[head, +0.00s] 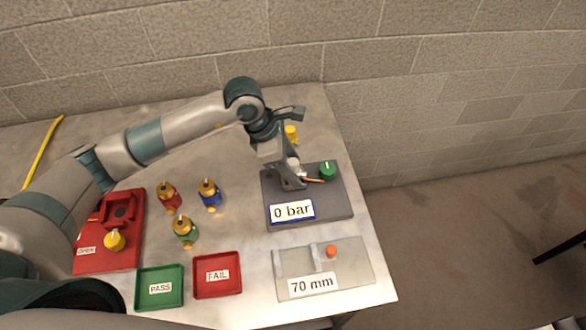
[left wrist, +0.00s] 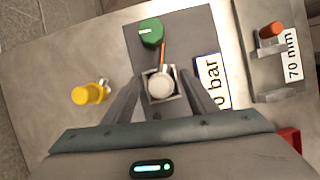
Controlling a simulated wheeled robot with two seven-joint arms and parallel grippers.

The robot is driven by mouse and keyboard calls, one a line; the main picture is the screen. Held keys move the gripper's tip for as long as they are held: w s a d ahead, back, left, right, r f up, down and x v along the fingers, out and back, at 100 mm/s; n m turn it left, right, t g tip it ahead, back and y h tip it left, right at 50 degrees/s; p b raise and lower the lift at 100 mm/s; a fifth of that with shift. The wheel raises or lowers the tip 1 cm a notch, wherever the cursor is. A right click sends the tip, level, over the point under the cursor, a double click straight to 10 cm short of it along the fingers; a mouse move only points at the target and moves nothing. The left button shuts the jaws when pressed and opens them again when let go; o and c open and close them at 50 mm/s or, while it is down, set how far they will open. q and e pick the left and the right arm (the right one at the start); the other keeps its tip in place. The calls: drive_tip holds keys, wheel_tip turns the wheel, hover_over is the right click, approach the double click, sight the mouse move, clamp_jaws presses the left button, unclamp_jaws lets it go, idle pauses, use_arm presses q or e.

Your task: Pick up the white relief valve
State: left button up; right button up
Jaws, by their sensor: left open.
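The white relief valve (left wrist: 160,84) shows as a round white top in a grey square holder on the dark plate with the "0 bar" label. In the head view a small part of the white valve (head: 294,163) shows beside my gripper, and the rest is hidden. My left gripper (head: 291,180) is above that plate, pointing down. In the left wrist view its two fingers (left wrist: 162,92) are spread, one on each side of the valve and its holder. I cannot tell whether they touch it. My right gripper is not in view.
A green knob (head: 327,171) and an orange needle stand close to the valve on the dark plate (head: 335,208). A yellow valve (head: 291,132) stands behind. Red, blue and green valves (head: 185,231), PASS (head: 160,306) and FAIL trays (head: 218,291), and a "70 mm" gauge (head: 355,264) lie around.

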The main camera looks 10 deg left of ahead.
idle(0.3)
use_arm(q)
clamp_jaws()
drive_tip(key=shift+r, duration=0.1)
drive_tip(key=shift+r+b, duration=0.4)
drive_tip(key=shift+b, duration=0.1)
drive_tip(key=r+b, duration=0.2)
drive_tip(key=r, duration=0.1)
drive_tip(key=shift+s+d+r, duration=0.1)
drive_tip(key=shift+d, duration=0.25)
drive_tip(key=s+d+r+b, duration=0.4)
drive_tip(key=d+r, duration=0.2)
drive_tip(key=d, duration=0.4)
drive_tip(key=shift+s+r, duration=0.4)
